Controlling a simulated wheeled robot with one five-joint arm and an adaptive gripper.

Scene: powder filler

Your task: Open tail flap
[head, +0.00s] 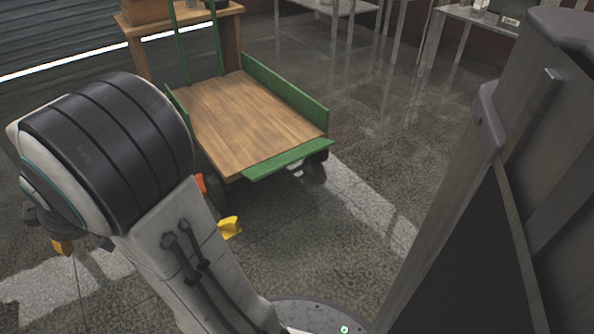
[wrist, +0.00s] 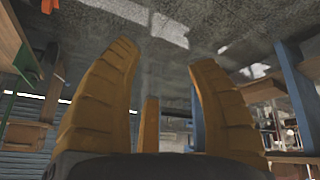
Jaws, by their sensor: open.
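A cart with a bare wooden deck (head: 245,118) stands at the upper middle of the head view. Its green tail flap (head: 289,160) is at the near end, leaning outward and down at the deck's edge rather than upright. A green side wall (head: 285,88) stands upright along the right of the deck; the left side is partly hidden by my arm. My gripper (wrist: 165,58) is open and empty in the wrist view, its orange fingers spread over bare floor. In the head view it is mostly hidden behind my arm, apart from the flap.
A small yellow object (head: 230,228) and an orange-red piece (head: 200,183) show near the cart, beside my arm. A wooden table (head: 140,45) stands behind the cart. Light tables (head: 430,35) stand at the back right. The floor right of the cart is clear.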

